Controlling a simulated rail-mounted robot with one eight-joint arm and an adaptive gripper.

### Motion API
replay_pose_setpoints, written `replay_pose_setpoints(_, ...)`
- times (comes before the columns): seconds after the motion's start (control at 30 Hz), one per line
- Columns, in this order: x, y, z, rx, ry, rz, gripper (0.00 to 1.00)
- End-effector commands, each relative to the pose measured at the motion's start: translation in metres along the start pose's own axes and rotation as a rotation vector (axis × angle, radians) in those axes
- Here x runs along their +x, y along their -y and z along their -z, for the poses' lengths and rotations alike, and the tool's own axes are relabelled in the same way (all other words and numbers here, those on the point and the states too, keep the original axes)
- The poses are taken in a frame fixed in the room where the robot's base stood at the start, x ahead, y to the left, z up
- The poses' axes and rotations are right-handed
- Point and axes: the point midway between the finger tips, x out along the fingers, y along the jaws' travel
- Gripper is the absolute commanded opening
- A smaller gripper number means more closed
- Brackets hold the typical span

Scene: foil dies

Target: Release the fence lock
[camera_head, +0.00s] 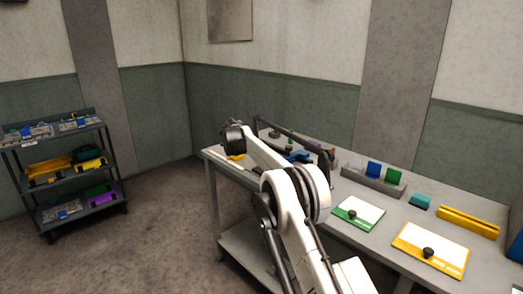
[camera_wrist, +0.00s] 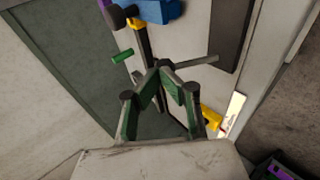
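My gripper (camera_wrist: 160,69) shows in the wrist view with its two green-and-dark fingers converging, tips together. A thin grey rod (camera_wrist: 197,62) runs right from beside the tips; whether they touch it I cannot tell. A dark bar (camera_wrist: 147,48) passes behind the fingers, with a green stick (camera_wrist: 122,57) to its left. A blue part (camera_wrist: 164,10), a yellow part (camera_wrist: 138,22) and a dark knob (camera_wrist: 117,17) are at the top. I cannot tell which piece is the fence lock. In the head view my arm hides the gripper at the table's left end, near a long dark bar (camera_head: 290,133).
The grey table (camera_head: 385,190) also bears a green-edged board (camera_head: 360,212), an orange-edged board (camera_head: 432,247), a rack with blue and green plates (camera_head: 372,181) and a yellow block (camera_head: 468,222). A loaded shelf cart (camera_head: 68,178) stands at far left, with open floor between.

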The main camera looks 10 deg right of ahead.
Motion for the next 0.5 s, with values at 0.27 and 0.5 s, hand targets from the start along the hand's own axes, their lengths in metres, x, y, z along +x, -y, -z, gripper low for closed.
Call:
replay_pose_setpoints(0.27, -0.017, -0.004, -0.001, 0.001, 0.001, -0.001, 0.0)
replay_pose_setpoints(0.5, -0.061, -0.009, -0.001, 0.001, 0.001, -0.001, 0.0)
